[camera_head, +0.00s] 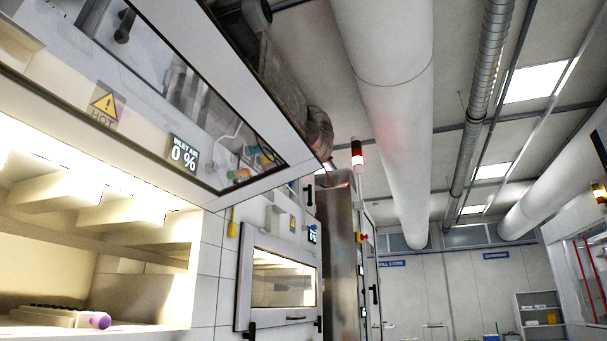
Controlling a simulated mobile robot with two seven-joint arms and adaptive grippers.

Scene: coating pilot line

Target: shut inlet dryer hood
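The inlet dryer hood (213,62) is the large white-framed panel with a clear window at the upper left. It stands raised and open, tilted over the lit dryer opening (95,215) below it. A yellow HOT warning label (105,104) and a display reading "INLET AIR 0 %" (183,154) show within the hood's outline. I cannot tell whether they are on the hood or behind its window. A dark handle-like part (125,26) shows near the top left. Neither of my grippers is in view.
Inside the opening, a dark-topped rack (45,317) and a purple-ended roll (96,320) lie at the bottom. A smaller windowed hood (278,284) on the neighbouring unit is shut. A signal tower (357,154) and large ceiling ducts (390,110) are beyond.

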